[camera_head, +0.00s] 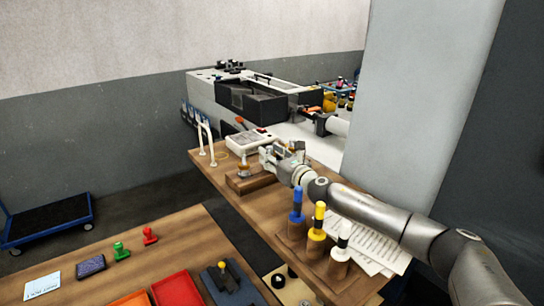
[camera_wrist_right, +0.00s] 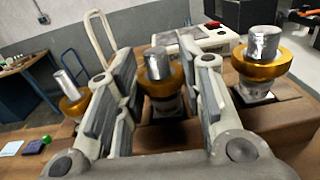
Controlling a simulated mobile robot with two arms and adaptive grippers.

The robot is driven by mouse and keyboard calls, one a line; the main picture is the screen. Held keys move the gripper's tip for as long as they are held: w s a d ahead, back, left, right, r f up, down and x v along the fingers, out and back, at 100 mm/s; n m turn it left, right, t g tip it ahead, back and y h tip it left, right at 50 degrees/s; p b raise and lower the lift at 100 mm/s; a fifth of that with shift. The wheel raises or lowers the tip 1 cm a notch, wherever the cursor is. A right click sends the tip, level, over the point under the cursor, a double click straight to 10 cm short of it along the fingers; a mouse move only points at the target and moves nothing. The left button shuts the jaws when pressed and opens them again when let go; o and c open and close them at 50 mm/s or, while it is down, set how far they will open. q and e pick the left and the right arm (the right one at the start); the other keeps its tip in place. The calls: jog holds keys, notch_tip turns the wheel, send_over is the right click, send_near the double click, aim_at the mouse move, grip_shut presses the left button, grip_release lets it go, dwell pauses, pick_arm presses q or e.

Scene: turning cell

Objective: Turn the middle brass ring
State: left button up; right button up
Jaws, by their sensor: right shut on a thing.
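Three brass rings sit on metal posts on a wooden block (camera_head: 242,184). In the right wrist view the middle brass ring (camera_wrist_right: 160,84) lies between the two fingers of my right gripper (camera_wrist_right: 158,92), which is shut on it. A silver cylinder stands up through this ring. One brass ring (camera_wrist_right: 74,105) is to the left, outside the fingers, and another brass ring (camera_wrist_right: 262,62) is to the right. In the head view my right gripper (camera_head: 277,156) reaches over the block and hides most of the rings. My left gripper is not in view.
A white control box (camera_head: 250,142) and a white hoop stand (camera_head: 205,138) are behind the block. Blue, yellow and white-topped handles (camera_head: 316,232) stand near the right forearm, beside papers (camera_head: 370,245). The nearer table holds red trays (camera_head: 177,289).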

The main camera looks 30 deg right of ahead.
jog(key=shift+r, duration=0.15)
jog(key=o, duration=0.8)
jog(key=shift+s+d, duration=0.1)
jog(key=shift+s, duration=0.5)
jog(key=s, duration=0.7)
jog(key=s+d, duration=0.1)
jog(key=s, duration=0.2)
jog(key=shift+s, duration=0.4)
